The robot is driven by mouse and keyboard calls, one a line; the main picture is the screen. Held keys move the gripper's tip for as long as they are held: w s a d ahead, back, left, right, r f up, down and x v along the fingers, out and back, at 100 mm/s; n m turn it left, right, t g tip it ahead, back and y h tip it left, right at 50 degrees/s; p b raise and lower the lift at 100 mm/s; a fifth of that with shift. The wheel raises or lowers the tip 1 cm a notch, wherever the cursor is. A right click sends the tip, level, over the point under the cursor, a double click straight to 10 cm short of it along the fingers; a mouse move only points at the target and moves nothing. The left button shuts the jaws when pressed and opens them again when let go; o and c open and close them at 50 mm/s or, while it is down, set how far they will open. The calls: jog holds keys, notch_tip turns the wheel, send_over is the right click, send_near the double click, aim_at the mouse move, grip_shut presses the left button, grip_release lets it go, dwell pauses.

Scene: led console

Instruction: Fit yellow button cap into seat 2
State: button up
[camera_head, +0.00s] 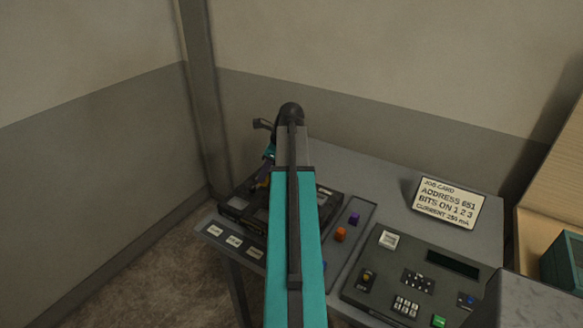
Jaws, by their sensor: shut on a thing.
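My gripper (257,184) is small and partly hidden behind my teal arm. It points down over the left part of a black panel unit (235,203) on the grey desk. A tiny yellowish spot at its fingertips appears to be the yellow button cap (253,188), held shut in the jaws. I cannot tell whether the cap touches the panel or hangs above it. Seat 2 cannot be made out; my arm covers the middle of the panel, and the labels in front are too small to read.
An orange cap (341,234) and a purple cap (354,218) lie in a narrow tray (347,246) right of my arm. A dark console (390,275) with keys and a display sits further right. A job card (447,202) stands behind it. Walls close off the back and left.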

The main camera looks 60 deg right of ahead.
jog(key=s+d+m+h, duration=0.1)
jog(key=s+d+m, duration=0.2)
jog(key=s+d, duration=0.3)
jog(key=shift+s+r, duration=0.35)
jog(key=shift+s, duration=0.2)
jog(key=shift+f+b, duration=0.95)
jog(key=shift+f, duration=0.35)
jog(key=shift+p, duration=0.4)
dwell(0.5)
jog(key=shift+f, duration=1.1)
dwell(1.8)
jog(key=o, duration=1.1)
